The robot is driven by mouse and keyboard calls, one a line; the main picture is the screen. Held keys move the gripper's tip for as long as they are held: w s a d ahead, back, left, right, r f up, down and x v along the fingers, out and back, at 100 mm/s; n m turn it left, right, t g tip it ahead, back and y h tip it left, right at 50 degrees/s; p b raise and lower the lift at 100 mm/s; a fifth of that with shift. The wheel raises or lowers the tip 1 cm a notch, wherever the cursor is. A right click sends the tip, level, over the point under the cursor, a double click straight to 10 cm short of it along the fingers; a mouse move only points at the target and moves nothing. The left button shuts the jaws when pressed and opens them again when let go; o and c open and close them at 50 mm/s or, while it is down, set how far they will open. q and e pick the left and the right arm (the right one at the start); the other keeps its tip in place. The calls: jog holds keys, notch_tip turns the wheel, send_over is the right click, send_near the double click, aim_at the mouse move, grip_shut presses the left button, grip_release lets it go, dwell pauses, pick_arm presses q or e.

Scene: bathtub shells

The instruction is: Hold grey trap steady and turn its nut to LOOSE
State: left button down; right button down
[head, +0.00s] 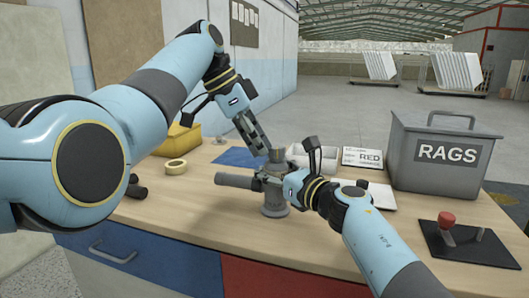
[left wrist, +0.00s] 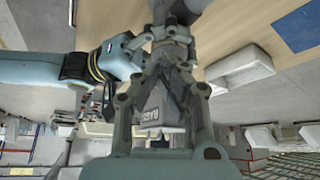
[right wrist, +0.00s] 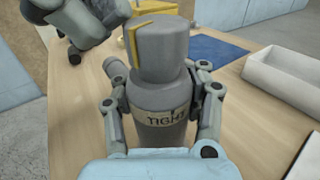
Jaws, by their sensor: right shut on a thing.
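The grey trap (head: 275,203) stands upright on the wooden bench, with a grey pipe (head: 234,181) out to its left. My right gripper (head: 268,177) is shut on the trap's body, one finger on each side in the right wrist view (right wrist: 160,72). That view shows the round nut (right wrist: 163,50) on top, with a yellow stripe at its left, and a TIGHT label (right wrist: 166,118) on the body below. No LOOSE label shows. My left gripper (head: 266,153) reaches down close to the nut; its fingertips (left wrist: 170,35) look close together. I cannot tell whether they touch the nut.
A white tray (right wrist: 287,78) lies behind the trap. A tape roll (head: 175,167) and yellow bin (head: 180,138) are at left. The front bench is mostly clear.

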pick_arm(q)
jog(key=shift+d, duration=0.1)
jog(key=shift+w, duration=0.2)
jog(key=shift+w+a, duration=0.3)
jog(key=shift+w, duration=0.65)
jog(key=shift+w, duration=0.25)
dwell(0.4)
jog(key=shift+a, duration=0.35)
notch_tip(320, 180, up, 6)
dwell(0.4)
